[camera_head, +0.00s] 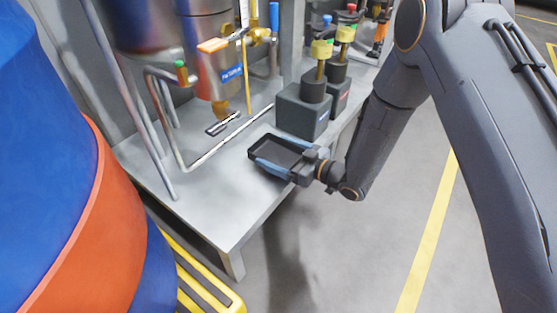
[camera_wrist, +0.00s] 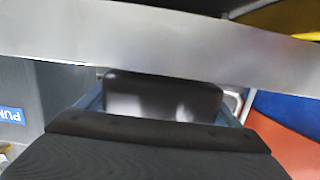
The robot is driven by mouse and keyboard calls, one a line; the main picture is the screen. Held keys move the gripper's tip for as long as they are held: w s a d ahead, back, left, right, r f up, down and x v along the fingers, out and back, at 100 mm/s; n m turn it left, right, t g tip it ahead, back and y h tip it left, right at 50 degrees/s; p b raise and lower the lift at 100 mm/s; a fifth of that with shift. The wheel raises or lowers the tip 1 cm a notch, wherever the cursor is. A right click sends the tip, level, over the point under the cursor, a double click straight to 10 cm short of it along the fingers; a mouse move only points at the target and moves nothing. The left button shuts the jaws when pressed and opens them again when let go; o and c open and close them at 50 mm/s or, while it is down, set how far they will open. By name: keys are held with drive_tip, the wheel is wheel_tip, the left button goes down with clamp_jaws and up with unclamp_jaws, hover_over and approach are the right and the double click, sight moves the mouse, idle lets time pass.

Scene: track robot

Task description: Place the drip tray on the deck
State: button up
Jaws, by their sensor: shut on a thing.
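The drip tray (camera_head: 272,152) is a shallow black rectangular tray. My gripper (camera_head: 263,150) is shut on it, with one blue-grey finger along each side. In the head view the tray appears over the front edge of the grey metal deck (camera_head: 215,195). Whether it touches the deck or hangs just above cannot be told. In the wrist view the dark tray (camera_wrist: 165,98) shows between the fingers, partly hidden by my gripper's black body. The deck's pale edge (camera_wrist: 150,35) crosses the top of that view.
Dark grey blocks with yellow-topped posts (camera_head: 302,110) stand on the deck just behind the tray. A bent pipe (camera_head: 215,150) and a hanging vessel (camera_head: 212,75) are to the left. A blue and orange drum (camera_head: 85,200) fills the left. Bare deck lies left of the tray.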

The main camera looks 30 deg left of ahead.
drive_tip(key=shift+f, duration=0.85)
drive_tip(key=shift+f, duration=0.2)
drive_tip(key=o, duration=1)
drive_tip(key=shift+o, duration=0.2)
drive_tip(key=shift+r, duration=0.1)
drive_tip(key=shift+d+r, duration=0.1)
drive_tip(key=shift+r, duration=0.05)
drive_tip(key=s+d+r+p, duration=0.1)
drive_tip(key=d+p, duration=0.4)
drive_tip(key=d, duration=0.6)
drive_tip(key=shift+d+r, duration=0.35)
